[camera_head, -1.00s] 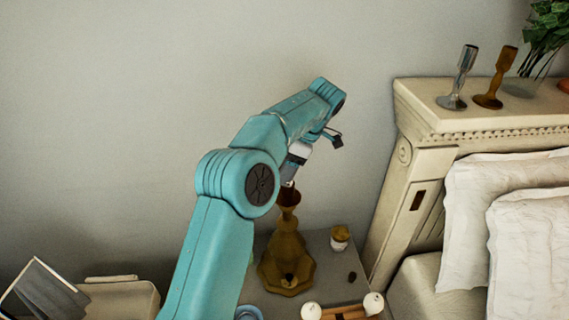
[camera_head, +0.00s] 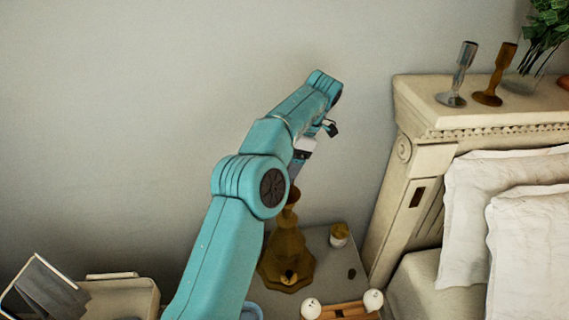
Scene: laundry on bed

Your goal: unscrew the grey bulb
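A brown-gold lamp base (camera_head: 287,245) stands upright on the grey bedside table, with its narrow socket at the top. My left arm comes in from the lower left and reaches over it. My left gripper (camera_head: 299,165) is just above the socket, mostly hidden behind my arm links. A small grey-white piece shows there; I cannot tell whether it is the grey bulb or part of my gripper. The fingers cannot be made out. My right gripper is not in view.
A wooden tray (camera_head: 345,311) with two white round bulbs (camera_head: 373,300) is at the table's front. A small jar (camera_head: 339,235) and a dark knob (camera_head: 351,273) are right of the lamp. The carved headboard (camera_head: 430,150) bounds the right; two candlesticks (camera_head: 488,85) stand on it.

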